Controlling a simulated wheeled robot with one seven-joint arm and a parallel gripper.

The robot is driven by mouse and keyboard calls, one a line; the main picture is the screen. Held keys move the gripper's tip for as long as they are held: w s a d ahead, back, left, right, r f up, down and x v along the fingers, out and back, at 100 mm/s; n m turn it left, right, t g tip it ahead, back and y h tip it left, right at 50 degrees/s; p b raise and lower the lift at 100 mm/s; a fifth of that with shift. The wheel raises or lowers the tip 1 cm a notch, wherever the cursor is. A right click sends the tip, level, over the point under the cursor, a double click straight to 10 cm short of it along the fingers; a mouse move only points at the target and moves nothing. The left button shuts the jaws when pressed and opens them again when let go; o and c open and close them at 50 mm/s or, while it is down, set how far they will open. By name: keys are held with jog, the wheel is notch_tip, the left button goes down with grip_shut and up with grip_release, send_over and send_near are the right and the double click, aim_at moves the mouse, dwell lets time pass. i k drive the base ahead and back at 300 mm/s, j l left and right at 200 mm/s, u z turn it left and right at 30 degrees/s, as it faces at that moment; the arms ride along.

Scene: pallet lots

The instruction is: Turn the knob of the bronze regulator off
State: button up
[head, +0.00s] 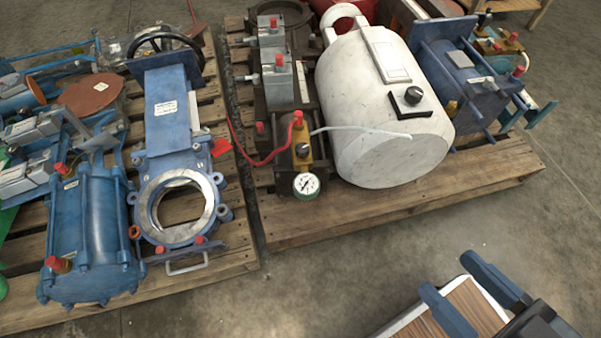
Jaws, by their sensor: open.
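The bronze regulator (298,142) stands at the front left of the right-hand pallet. It has a dark knob (302,151) on its front, a red cap on top and a round white-faced gauge (306,185) low at the front. The knob's exact setting is too small to tell. My gripper (447,274) is at the bottom right, open and empty, with its two dark blue fingers apart. It is well to the right of and nearer than the regulator, touching nothing on the pallets.
A large white tank (375,110) with its own black knob stands right of the regulator. A pale tube and a red cable run beside it. The left pallet (240,262) holds blue valves and cylinders. A brown slatted surface (458,307) lies beneath my gripper. Concrete floor (330,280) is clear in front.

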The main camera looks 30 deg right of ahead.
aim_at(302, 149)
jog(key=i+j+u, duration=0.55)
jog(key=i, duration=0.2)
